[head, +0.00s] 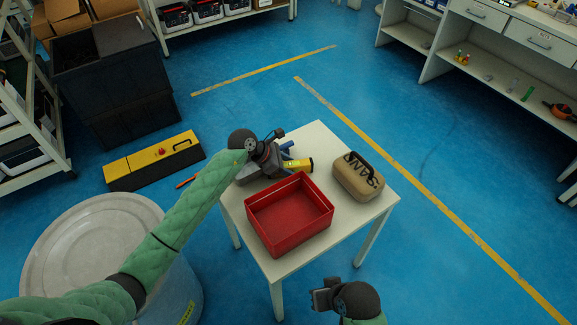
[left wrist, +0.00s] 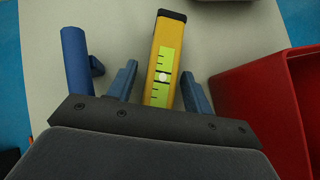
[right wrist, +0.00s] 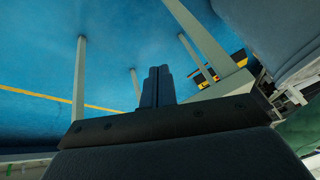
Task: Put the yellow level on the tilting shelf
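The yellow level (head: 300,165) lies on the small white table, partly hidden by my left gripper in the head view. In the left wrist view the level (left wrist: 164,62) has a dark end cap and a bright vial window. My left gripper (left wrist: 160,85) is open, with one finger on each side of the level and a gap on both sides. My right gripper (head: 322,297) is empty, off the table's front edge; its fingers (right wrist: 158,87) are together in the right wrist view. I cannot tell which shelf is the tilting one.
A red bin (head: 290,214) stands beside the level on the white table (head: 320,140). A tan case (head: 358,177) is to its right, and a blue tool (left wrist: 75,60) lies left of the level. A rack (head: 20,175) stands at left, and a white barrel (head: 85,245) at front left.

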